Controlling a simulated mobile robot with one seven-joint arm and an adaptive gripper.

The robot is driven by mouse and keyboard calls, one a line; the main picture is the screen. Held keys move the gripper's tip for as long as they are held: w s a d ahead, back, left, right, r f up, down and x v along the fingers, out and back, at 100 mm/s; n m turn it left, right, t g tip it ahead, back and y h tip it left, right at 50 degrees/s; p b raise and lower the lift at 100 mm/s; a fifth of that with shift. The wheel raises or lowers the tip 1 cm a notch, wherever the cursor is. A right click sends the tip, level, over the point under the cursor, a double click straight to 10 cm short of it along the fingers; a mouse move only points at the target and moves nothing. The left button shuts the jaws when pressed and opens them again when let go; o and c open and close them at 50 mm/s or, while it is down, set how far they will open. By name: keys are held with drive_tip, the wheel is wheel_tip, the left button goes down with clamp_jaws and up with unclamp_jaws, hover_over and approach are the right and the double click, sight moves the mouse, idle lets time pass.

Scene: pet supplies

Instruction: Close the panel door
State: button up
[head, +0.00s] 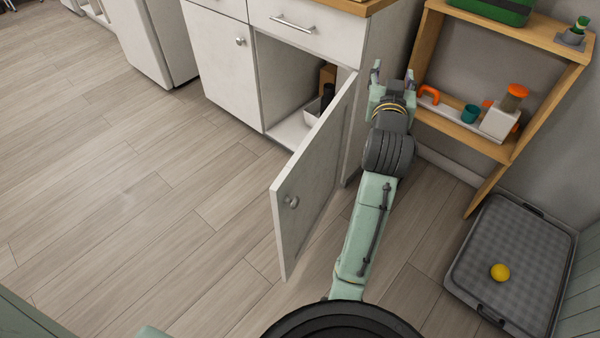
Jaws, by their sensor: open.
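The white panel door (305,190) of the lower cabinet (312,45) stands wide open, swung out toward me from its right side. Its round knob (292,201) shows near the free edge. My gripper (392,74) is open and empty, to the right of the door near its hinge side, in front of the cabinet's right end and the shelf. My arm runs along the right of the door. I cannot tell whether the arm touches it. The open compartment (290,95) holds a white bin and a dark item.
A wooden shelf unit (540,45) with small items stands at right. A grey pet bed (520,240) with a yellow ball (500,272) lies on the floor below it. A closed white door (222,62) is left of the opening. The floor (130,200) at left is clear.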

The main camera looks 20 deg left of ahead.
wheel_tip(320, 180, down, 7)
drive_tip(key=d+g, duration=0.2)
drive_tip(key=d, duration=0.1)
drive_tip(key=n+g+y, duration=1.4)
drive_tip(key=n+y, duration=0.2)
drive_tip(key=n, duration=0.2)
approach(297, 204)
drive_tip(key=a+p, duration=0.1)
drive_tip(key=a, duration=0.2)
drive_tip(key=a+p, duration=0.1)
drive_tip(key=a, duration=0.5)
drive_tip(key=shift+w+a+p, duration=0.2)
drive_tip(key=shift+w+p, duration=0.2)
clamp_jaws()
